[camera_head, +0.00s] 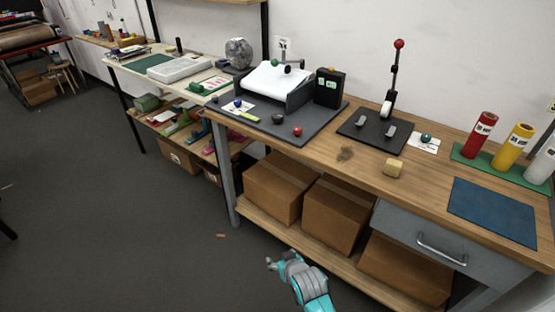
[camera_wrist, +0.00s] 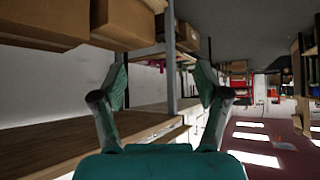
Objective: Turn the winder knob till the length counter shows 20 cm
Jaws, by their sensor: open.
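The winder (camera_head: 300,97) stands on a dark mat on the wooden bench, with a sheet of white film over its top. Small dark and green knobs (camera_head: 288,69) show at its back edge; I cannot tell which one winds. A black box (camera_head: 329,88) with small green displays stands at its right, apparently the length counter; its digits are too small to read. My gripper (camera_head: 270,263) is low in front of the bench, below the bench top and well away from the winder. In the wrist view my gripper (camera_wrist: 162,84) has its fingers spread and nothing between them.
A lever press (camera_head: 390,95) stands right of the winder. Cardboard boxes (camera_head: 338,215) fill the lower shelf. The floor in front is clear.

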